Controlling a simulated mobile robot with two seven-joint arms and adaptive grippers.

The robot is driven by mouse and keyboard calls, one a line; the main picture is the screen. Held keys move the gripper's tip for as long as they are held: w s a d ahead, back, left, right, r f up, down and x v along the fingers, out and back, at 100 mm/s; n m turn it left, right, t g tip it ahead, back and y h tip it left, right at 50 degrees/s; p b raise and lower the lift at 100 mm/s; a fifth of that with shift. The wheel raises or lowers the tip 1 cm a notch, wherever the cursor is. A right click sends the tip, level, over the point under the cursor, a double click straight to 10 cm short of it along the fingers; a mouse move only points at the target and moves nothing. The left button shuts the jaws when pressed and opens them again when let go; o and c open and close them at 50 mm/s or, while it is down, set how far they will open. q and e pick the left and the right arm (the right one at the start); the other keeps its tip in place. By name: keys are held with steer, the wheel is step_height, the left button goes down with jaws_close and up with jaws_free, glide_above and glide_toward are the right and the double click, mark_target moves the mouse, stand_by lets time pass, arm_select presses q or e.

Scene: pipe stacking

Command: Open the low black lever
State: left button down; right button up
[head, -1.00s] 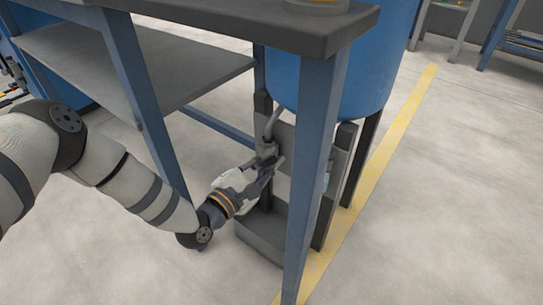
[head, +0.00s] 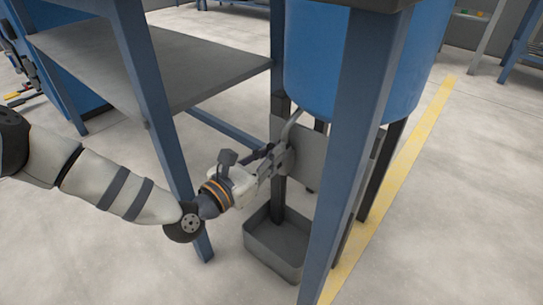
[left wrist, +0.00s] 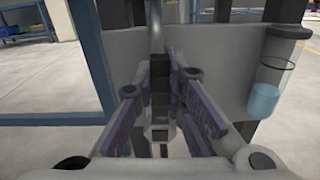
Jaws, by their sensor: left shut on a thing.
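The black lever (left wrist: 160,72) shows in the left wrist view, upright between the fingers of my left gripper (left wrist: 160,100), below a grey pipe (left wrist: 154,25). My left gripper also shows in the head view (head: 277,156), reaching in beside the table leg to the front of the grey plate (head: 311,150) under the blue tank (head: 330,75). Its fingers are shut on the lever. In the head view the gripper hides most of the lever. My right gripper is not in view.
A grey open tray (head: 265,258) stands on the floor below the gripper. Blue table legs (head: 350,150) stand close on both sides of the arm. A clear vessel with blue liquid (left wrist: 264,98) is at the plate's right.

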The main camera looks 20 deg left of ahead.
arm_select(q)
steer(key=shift+a+n, duration=0.2)
steer(key=shift+n, duration=0.2)
steer(key=c, duration=1.6)
jaws_free()
steer(key=v, duration=1.2)
